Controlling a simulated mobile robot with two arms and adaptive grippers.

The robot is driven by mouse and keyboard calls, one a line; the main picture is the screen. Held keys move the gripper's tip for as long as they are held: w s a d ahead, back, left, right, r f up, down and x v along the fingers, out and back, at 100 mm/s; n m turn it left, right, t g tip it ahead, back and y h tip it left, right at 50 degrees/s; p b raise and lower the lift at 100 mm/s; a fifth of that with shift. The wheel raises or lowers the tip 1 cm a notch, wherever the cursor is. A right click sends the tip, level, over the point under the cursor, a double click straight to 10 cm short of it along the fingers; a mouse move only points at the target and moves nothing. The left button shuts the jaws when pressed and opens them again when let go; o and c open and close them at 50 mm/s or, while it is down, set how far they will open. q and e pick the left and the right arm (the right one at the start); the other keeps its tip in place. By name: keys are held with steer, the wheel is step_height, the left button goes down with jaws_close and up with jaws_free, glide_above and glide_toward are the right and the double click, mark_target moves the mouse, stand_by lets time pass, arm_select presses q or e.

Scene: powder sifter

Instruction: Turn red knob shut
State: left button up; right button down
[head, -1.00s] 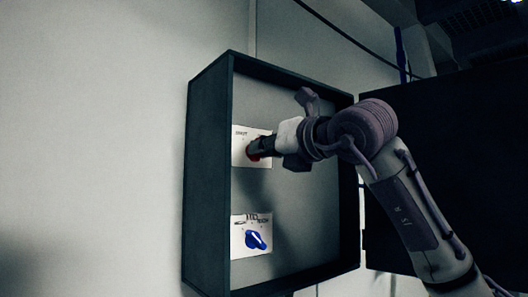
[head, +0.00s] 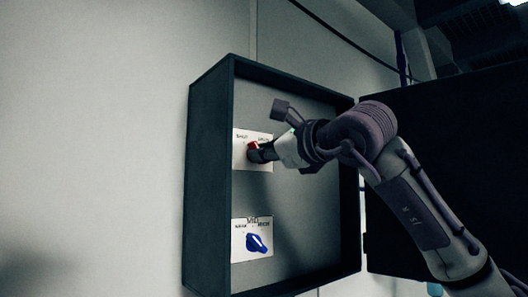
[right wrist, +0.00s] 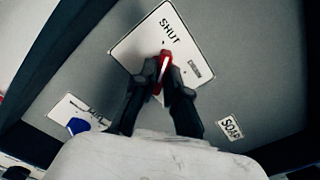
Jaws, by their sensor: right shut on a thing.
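The red knob (head: 252,149) sits on a white label plate (head: 240,138) in the upper part of an open dark box on the wall. My right gripper (head: 257,152) is shut on the red knob, and its fingers hide part of it. In the right wrist view the red knob (right wrist: 164,62) shows between the two dark fingertips (right wrist: 162,76). The word SHUT reads on the plate (right wrist: 150,38) above the knob. My left gripper is not in view.
A blue knob (head: 257,243) on its own white plate (head: 240,240) is below the red one. The dark box's side walls (head: 207,180) surround both. The box's dark door (head: 440,150) stands open at the right, behind my right arm.

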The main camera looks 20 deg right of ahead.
steer(key=shift+n, duration=0.8)
steer(key=c, duration=1.2)
jaws_free()
steer(key=v, duration=1.2)
